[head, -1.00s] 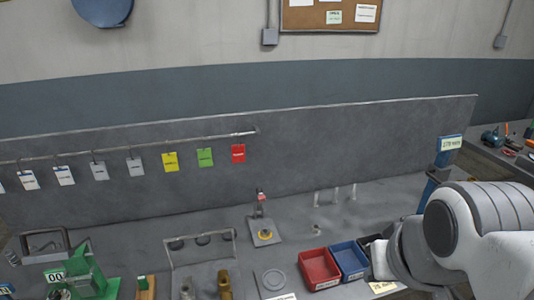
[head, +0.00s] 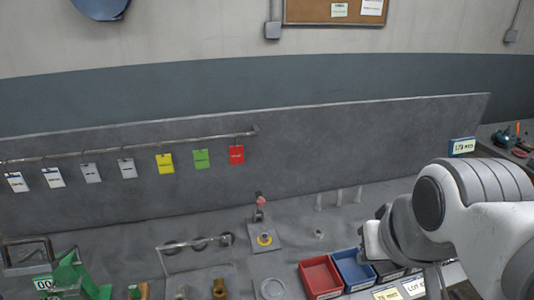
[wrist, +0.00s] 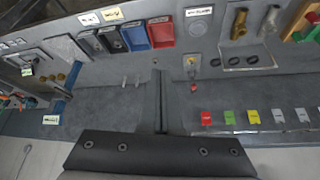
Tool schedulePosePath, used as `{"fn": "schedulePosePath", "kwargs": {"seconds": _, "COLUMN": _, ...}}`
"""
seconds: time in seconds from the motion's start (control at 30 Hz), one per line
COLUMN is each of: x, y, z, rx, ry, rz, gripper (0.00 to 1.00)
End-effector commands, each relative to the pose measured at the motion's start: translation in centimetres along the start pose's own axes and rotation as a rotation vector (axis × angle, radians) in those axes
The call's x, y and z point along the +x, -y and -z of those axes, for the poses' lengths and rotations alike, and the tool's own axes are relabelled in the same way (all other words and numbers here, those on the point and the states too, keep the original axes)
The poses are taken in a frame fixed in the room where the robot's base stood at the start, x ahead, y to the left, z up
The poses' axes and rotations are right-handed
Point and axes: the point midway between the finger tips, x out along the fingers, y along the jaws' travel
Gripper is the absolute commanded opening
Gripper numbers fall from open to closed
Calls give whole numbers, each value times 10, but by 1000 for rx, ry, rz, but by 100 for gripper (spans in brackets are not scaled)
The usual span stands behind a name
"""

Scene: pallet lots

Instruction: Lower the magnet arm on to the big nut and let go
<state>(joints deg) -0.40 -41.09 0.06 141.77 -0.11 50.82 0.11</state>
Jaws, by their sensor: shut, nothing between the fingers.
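The magnet arm, a small upright piece with a red knob (head: 261,201), stands at the back of a grey plate on the bench. It looks raised. In front of its foot is a yellow ring-like piece, likely the big nut (head: 264,240). In the wrist view, which is upside down, the red knob (wrist: 193,87) and the nut (wrist: 190,62) sit right of my fingers, apart from them. My gripper (wrist: 157,76) is shut and empty over the bench. In the head view my arm at the right hides most of the gripper.
A red bin (head: 320,276) and a blue bin (head: 352,269) stand right of the plate. Thin upright pegs (head: 339,198) stand behind them. A wire frame (head: 197,247) and brass fittings (head: 220,288) are to the left. Coloured tags (head: 201,159) hang from a rail on the back panel.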

Motion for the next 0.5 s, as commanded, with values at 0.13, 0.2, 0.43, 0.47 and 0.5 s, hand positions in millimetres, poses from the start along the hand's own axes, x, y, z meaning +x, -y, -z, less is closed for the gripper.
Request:
{"fn": "schedulePosePath", "kwargs": {"seconds": 0.13, "x": 12, "y": 7, "z": 38, "rx": -25, "ry": -11, "rz": 6, "gripper": 0}}
{"fn": "schedulePosePath", "kwargs": {"seconds": 0.2, "x": 21, "y": 13, "z": 63, "rx": -42, "ry": -22, "rz": 12, "gripper": 0}}
{"fn": "schedulePosePath", "kwargs": {"seconds": 0.43, "x": 66, "y": 42, "z": 147, "rx": -98, "ry": -65, "rz": 35, "gripper": 0}}
{"fn": "schedulePosePath", "kwargs": {"seconds": 0.47, "x": 74, "y": 47, "z": 157, "rx": -105, "ry": -70, "rz": 39, "gripper": 0}}
{"fn": "schedulePosePath", "kwargs": {"seconds": 0.5, "x": 84, "y": 54, "z": 170, "rx": -113, "ry": -78, "rz": 45, "gripper": 0}}
